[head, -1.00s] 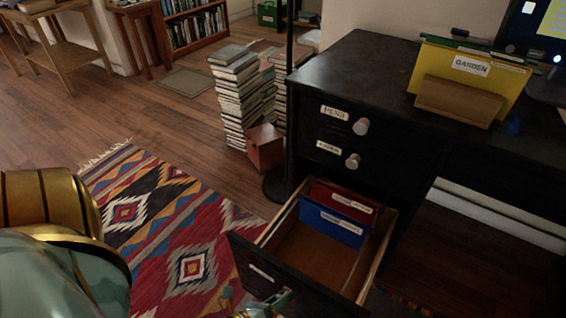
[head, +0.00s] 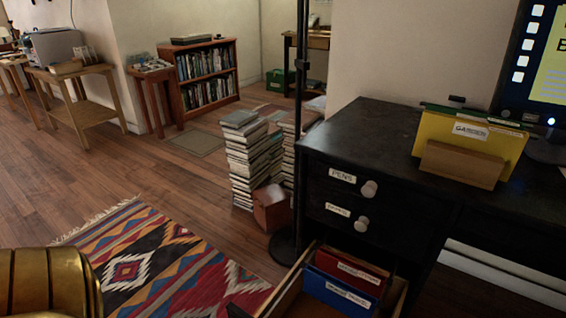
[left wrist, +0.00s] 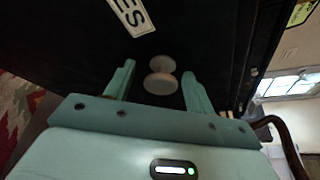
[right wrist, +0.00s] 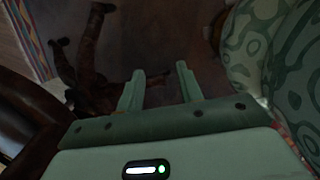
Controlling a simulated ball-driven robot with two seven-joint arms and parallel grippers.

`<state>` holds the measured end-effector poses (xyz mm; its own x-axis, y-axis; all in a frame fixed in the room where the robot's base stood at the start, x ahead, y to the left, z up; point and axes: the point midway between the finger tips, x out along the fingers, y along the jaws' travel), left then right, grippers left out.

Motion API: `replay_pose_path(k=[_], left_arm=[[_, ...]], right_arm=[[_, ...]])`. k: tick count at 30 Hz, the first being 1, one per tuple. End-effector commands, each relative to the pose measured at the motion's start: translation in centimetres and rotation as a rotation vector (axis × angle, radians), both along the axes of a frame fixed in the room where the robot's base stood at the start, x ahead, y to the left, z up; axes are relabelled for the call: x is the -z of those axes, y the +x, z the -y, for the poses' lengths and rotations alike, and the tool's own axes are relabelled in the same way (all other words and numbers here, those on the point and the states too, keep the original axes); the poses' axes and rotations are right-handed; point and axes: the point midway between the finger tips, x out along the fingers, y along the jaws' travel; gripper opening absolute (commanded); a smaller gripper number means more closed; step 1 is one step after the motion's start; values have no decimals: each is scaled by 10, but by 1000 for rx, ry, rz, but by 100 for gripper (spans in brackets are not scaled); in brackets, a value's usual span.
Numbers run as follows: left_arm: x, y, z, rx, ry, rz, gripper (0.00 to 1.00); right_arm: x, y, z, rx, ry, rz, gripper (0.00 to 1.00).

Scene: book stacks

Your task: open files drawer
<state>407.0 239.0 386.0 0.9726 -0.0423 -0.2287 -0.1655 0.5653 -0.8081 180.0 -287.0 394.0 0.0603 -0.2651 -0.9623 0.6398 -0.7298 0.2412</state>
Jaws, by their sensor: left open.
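The files drawer (head: 286,292) stands pulled out at the bottom of the black desk (head: 400,215). A red folder (head: 352,266) and a blue folder (head: 338,290) stand inside it. Its lower front is cut off in the head view. In the left wrist view a label (left wrist: 131,14) ending in "ES" shows on a dark front above a pale round knob (left wrist: 159,83). My left gripper (left wrist: 158,80) is open, its fingers on either side of the knob, with gaps showing. My right gripper (right wrist: 160,82) is open and empty, away from the desk. Neither gripper shows in the head view.
Two shut drawers with knobs, the upper labelled PENS (head: 342,176), sit above. A yellow folder (head: 466,135) in a wooden holder stands on the desk. A dark pole (head: 301,120), book stacks (head: 250,160) and a reddish box (head: 271,208) stand beside the desk. A patterned rug (head: 170,260) covers the floor.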

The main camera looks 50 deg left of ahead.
Motion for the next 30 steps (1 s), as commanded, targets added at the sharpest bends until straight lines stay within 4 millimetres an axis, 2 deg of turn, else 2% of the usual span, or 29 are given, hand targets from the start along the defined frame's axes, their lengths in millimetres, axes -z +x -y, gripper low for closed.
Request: replay_pose_path(k=[14, 16, 20, 24, 30], left_arm=[[-3, -4, 0, 0, -1, 4, 55], [-5, -11, -1, 0, -2, 4, 55], [-12, -34, -1, -1, -1, 3, 55], [-21, -69, -3, -2, -2, 3, 55], [-32, -120, -5, -1, -1, 3, 55]], right_arm=[[-1, 0, 0, 2, 3, 4, 36], [11, -11, -1, 8, 13, -16, 36], [31, -32, -4, 29, 42, -38, 36], [56, -63, -7, 63, 79, -69, 36], [82, -107, -8, 114, 117, -109, 36]])
